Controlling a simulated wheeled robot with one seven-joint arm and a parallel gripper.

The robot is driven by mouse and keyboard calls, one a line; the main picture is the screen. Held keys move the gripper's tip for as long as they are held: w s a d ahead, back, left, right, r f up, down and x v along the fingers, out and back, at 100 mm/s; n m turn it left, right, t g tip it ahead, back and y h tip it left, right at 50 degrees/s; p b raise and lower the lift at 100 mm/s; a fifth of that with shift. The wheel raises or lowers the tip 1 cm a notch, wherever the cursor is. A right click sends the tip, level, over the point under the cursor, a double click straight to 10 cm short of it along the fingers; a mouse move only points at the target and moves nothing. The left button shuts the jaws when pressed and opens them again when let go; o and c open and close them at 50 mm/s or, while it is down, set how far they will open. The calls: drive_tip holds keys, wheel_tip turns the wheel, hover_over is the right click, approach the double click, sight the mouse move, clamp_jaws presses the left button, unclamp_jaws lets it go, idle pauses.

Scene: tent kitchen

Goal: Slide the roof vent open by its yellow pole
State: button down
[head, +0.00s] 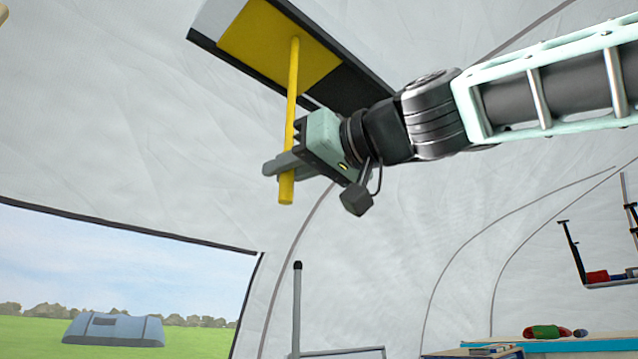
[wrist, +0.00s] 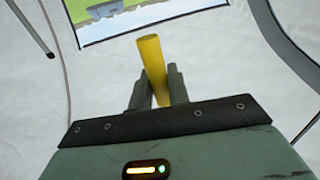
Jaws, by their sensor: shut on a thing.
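The roof vent is a dark-framed slot in the tent ceiling, with a yellow panel (head: 262,42) in it and a dark stretch (head: 345,88) beside the panel, toward the right. The yellow pole (head: 292,85) hangs down from the panel. My gripper (head: 282,168) is shut around the lower part of the pole, and the pole's end sticks out just below the fingers. In the wrist view the pole (wrist: 152,57) stands between the two fingers. My gripper also shows there (wrist: 156,88). The vent is out of the wrist view.
A window opening (head: 120,270) at lower left shows grass and a blue tent outside. A grey upright post (head: 297,305) stands below my gripper. A table with small items (head: 560,342) and a hanging shelf (head: 605,280) are at lower right. The air around the pole looks clear.

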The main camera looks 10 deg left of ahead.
drive_tip(key=shift+s+a, duration=0.65)
drive_tip(key=shift+s, duration=0.2)
drive_tip(key=c, duration=1.4)
unclamp_jaws()
drive_tip(key=shift+s+a, duration=0.1)
drive_tip(key=shift+s, duration=0.05)
drive_tip(key=b+v, duration=0.9)
drive_tip(key=v, duration=0.8)
drive_tip(key=shift+d+b, duration=0.3)
drive_tip(key=shift+b, duration=0.05)
